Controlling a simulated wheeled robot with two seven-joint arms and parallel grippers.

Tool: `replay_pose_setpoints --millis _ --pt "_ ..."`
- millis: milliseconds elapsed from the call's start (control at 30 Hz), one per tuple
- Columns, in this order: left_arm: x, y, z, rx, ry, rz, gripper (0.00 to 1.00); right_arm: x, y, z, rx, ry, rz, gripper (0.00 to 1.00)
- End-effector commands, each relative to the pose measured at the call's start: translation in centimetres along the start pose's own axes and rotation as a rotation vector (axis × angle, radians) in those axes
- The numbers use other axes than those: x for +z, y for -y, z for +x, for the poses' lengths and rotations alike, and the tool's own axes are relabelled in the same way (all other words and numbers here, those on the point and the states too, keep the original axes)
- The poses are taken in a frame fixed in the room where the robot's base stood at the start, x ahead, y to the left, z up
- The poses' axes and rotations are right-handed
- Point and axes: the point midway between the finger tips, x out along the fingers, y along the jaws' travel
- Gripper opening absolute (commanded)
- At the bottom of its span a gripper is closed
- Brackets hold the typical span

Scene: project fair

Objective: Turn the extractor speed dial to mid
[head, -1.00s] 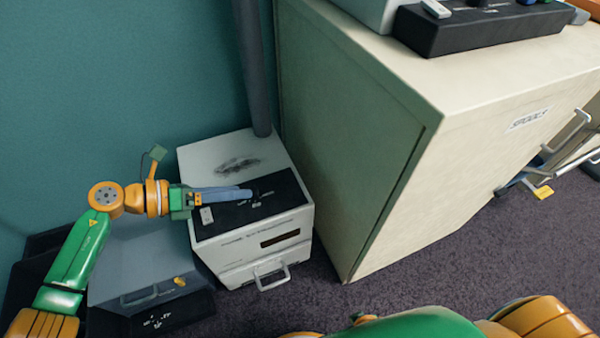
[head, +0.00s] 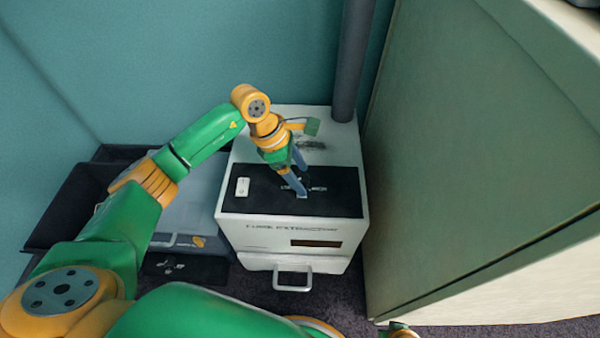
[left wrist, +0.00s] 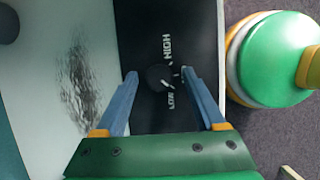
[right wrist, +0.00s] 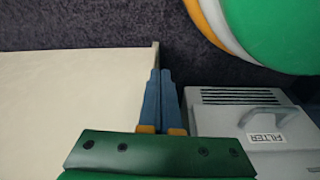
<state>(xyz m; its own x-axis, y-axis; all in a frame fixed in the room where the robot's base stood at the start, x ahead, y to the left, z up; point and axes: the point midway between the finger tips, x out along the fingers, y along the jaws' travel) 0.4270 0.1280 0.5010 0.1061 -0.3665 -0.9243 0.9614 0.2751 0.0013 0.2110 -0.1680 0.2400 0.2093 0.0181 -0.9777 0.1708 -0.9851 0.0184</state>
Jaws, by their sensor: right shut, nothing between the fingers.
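The fume extractor (head: 290,232) is a pale box on the floor with a black top panel (head: 345,200). Its speed dial (left wrist: 160,77) is a small black knob between the words HIGH and LOW in the left wrist view. I cannot tell exactly where its pointer sits. My left gripper (head: 303,180) is over the panel. In the left wrist view the left gripper (left wrist: 160,74) is open, with one finger on each side of the dial and small gaps visible. My right gripper (right wrist: 160,72) is shut and empty, away from the dial.
A dark pipe (head: 353,60) rises behind the extractor. A white switch (head: 242,187) sits on the panel. A grey case (head: 185,215) and black bins are left. The right wrist view shows a FILTER label (right wrist: 266,138).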

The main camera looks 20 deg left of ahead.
Motion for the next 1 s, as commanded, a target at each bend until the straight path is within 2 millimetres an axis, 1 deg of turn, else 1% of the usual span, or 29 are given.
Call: replay_pose_setpoints --millis 33,67,100,167,200,267,533,600,767,933,1000 --pt "0.0 0.0 0.0 0.0 0.0 0.0 0.61 0.0 0.0 0.0 0.0 0.0 0.0 0.0" --pt "0.0 0.0 0.0 0.0 0.0 -0.001 0.53 0.0 0.0 0.0 0.0 0.0 0.0 0.0" --pt "0.0 0.0 0.0 0.0 0.0 -0.001 0.42 0.0 0.0 0.0 0.0 0.0 0.0 0.0" --pt "0.0 0.0 0.0 0.0 0.001 -0.001 0.26 0.0 0.0 0.0 0.0 0.0 0.0 0.0" --pt "0.0 0.0 0.0 0.0 0.001 -0.001 0.15 0.0 0.0 0.0 0.0 0.0 0.0 0.0" --pt "0.0 0.0 0.0 -0.001 0.001 -0.001 0.0 0.0 0.0 0.0 0.0 -0.001 0.0 0.0" --pt "0.0 0.0 -0.1 0.007 0.001 -0.022 0.0 -0.2 0.0 -0.1 0.001 -0.008 -0.001 0.0" --pt "0.0 0.1 -0.1 0.016 0.001 -0.044 0.0 0.6 0.0 0.3 0.001 0.009 -0.001 0.0" --pt "0.1 0.1 -0.2 0.051 0.001 -0.128 0.0 1.7 0.0 1.0 0.002 0.019 -0.003 0.0" --pt "0.2 0.2 -0.3 0.105 0.001 -0.256 0.0 3.4 -0.1 1.7 0.003 0.031 -0.007 0.0" --pt "0.2 0.3 -0.3 0.128 0.002 -0.313 0.0 3.6 -0.3 1.7 0.007 0.03 -0.008 0.0"
